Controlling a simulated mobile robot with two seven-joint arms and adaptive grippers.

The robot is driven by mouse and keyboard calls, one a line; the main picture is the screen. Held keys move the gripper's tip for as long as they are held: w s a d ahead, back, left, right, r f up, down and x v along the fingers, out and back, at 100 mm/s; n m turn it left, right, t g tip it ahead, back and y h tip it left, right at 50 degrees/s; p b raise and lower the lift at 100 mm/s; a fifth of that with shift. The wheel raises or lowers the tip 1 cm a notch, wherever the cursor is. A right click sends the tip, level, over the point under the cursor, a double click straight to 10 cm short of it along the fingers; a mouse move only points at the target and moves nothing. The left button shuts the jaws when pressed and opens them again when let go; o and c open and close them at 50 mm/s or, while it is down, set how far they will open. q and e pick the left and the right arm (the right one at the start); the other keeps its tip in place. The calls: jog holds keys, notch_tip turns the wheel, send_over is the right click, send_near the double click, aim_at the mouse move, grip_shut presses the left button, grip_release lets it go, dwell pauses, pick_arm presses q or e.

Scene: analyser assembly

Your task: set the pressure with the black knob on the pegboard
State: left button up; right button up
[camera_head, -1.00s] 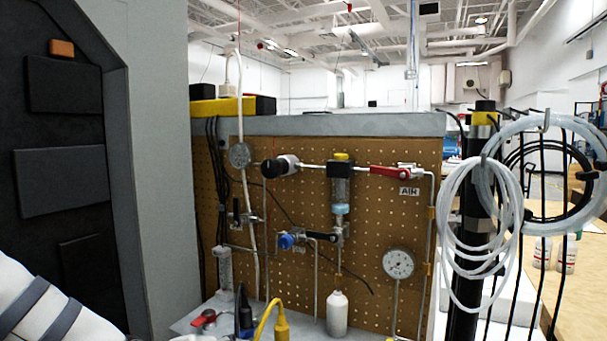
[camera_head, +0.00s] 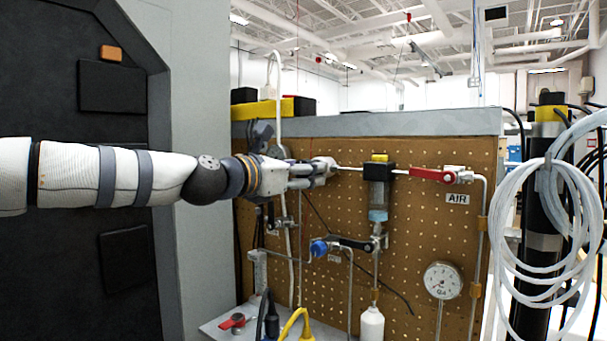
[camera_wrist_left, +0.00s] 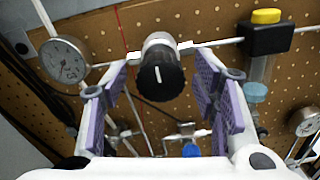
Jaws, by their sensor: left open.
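The black knob (camera_wrist_left: 160,78) with a white mark line shows in the left wrist view, on a silver regulator body (camera_wrist_left: 159,42) fixed to the pegboard (camera_head: 420,225). My left gripper (camera_wrist_left: 158,97) is open, with one purple-padded finger on each side of the knob; I cannot tell whether they touch it. In the head view my left gripper (camera_head: 308,172) hides the knob, and only the silver regulator body (camera_head: 326,168) shows beyond it. A round gauge (camera_wrist_left: 64,60) is left of the knob in the wrist view. My right gripper is not in view.
A filter with a yellow cap (camera_head: 379,158) and a red-handled valve (camera_head: 433,175) stand right of the knob. A blue knob (camera_head: 319,248) and a lower gauge (camera_head: 442,281) are below. Coiled clear tubing (camera_head: 545,240) hangs at the right. A white bottle (camera_head: 372,324) stands low.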

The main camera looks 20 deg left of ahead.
pick_arm(q)
jog(key=shift+w+d+r, duration=0.1)
jog(key=shift+w, duration=0.1)
jog(key=c, duration=1.2)
jog(key=shift+o, duration=0.2)
